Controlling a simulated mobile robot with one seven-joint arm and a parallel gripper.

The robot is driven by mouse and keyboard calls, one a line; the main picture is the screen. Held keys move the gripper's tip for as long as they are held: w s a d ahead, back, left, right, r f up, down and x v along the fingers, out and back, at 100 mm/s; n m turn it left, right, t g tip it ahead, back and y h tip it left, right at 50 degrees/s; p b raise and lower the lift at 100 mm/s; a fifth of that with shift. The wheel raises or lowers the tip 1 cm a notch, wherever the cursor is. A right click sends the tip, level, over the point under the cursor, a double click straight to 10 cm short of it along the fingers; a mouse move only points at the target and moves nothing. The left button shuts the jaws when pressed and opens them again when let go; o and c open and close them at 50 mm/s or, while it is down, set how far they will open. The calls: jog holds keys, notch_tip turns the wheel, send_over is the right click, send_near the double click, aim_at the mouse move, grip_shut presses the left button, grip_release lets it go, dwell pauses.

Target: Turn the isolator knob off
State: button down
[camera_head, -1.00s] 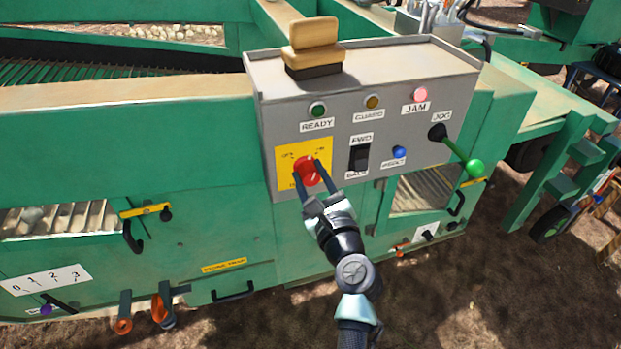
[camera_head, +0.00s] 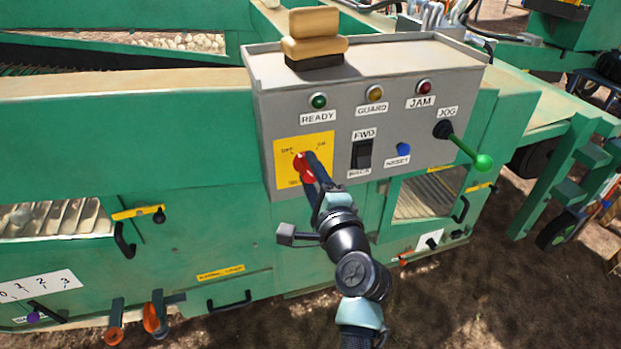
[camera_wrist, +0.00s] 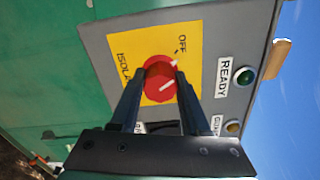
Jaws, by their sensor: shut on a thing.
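The red isolator knob (camera_head: 304,168) sits on a yellow plate (camera_head: 318,145) at the left of the grey control box. In the wrist view the knob (camera_wrist: 160,80) lies between the two dark fingers of my gripper (camera_wrist: 158,84), which are shut on it from both sides. The white marks on the knob slant up toward the OFF label (camera_wrist: 182,45) in that view. In the head view my gripper (camera_head: 311,172) covers part of the knob and plate, and its fingers overlap each other.
The grey box (camera_head: 400,90) also holds a FWD/BACK switch (camera_head: 362,154), a blue RESET button (camera_head: 403,149) and a green-tipped JOG lever (camera_head: 482,162) to the right. READY (camera_head: 319,101), GUARD (camera_head: 375,93) and JAM (camera_head: 424,87) lamps are above. A tan-topped block (camera_head: 314,35) stands on the box.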

jog(key=shift+f+n+b, duration=0.1)
jog(key=shift+n+b, duration=0.5)
jog(key=shift+n, duration=0.7)
jog(key=shift+c, duration=1.9)
grip_release()
jog(key=shift+s, duration=0.1)
jog(key=p+v, duration=0.1)
jog(key=v, duration=1.1)
jog(key=shift+s, duration=0.4)
jog(key=shift+d, duration=0.1)
